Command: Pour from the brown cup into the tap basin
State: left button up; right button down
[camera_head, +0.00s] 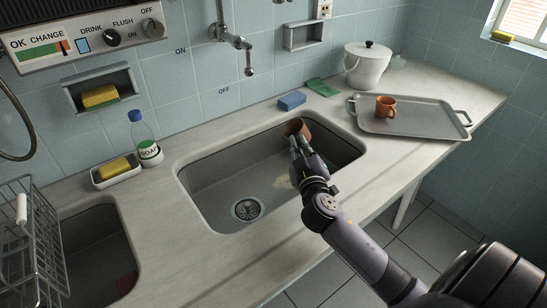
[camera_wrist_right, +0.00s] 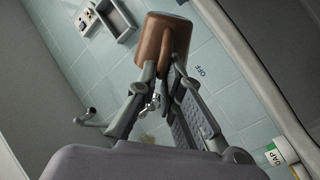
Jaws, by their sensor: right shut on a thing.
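The brown cup (camera_head: 297,128) is held over the far right part of the tap basin (camera_head: 215,185) and looks tilted. It also shows in the right wrist view (camera_wrist_right: 163,42), at the top middle. My right gripper (camera_head: 299,146) is shut on it; the fingers (camera_wrist_right: 160,80) close on its side in the wrist view. The cup's inside is hard to see, so I cannot tell what it holds. The basin has a round drain (camera_head: 247,209) and a pale patch (camera_head: 283,183) on its floor. The tap (camera_head: 232,40) is on the wall behind. My left gripper is not in view.
A grey tray (camera_head: 420,124) with an orange-brown cup (camera_head: 386,107) stands right of the basin. A blue sponge (camera_head: 291,101), a green cloth (camera_head: 322,87) and a white lidded pot (camera_head: 367,68) are behind. A soap bottle (camera_head: 147,145) and wire rack (camera_head: 35,240) are left.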

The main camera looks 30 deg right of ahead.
jog(key=shift+w+a+f+n, duration=0.2)
jog(key=shift+a+f+n, duration=0.25)
jog(key=shift+n, duration=0.45)
jog(key=shift+f+n, duration=0.6)
jog(key=shift+n, duration=0.3)
dwell(0.4)
jog(key=shift+w+a+r+n+p, duration=0.1)
jog(key=shift+a+r+n+p, duration=0.1)
jog(key=shift+n+p, duration=0.8)
jog(key=shift+w+a+r+n+p, duration=0.1)
jog(key=shift+a+r+n+p, duration=0.1)
jog(key=shift+n+p, duration=0.8)
dwell(0.6)
jog(key=shift+w+a+f+n+p, duration=0.35)
jog(key=shift+a+f+n+p, duration=0.3)
jog(key=shift+a+n, duration=0.15)
dwell(0.8)
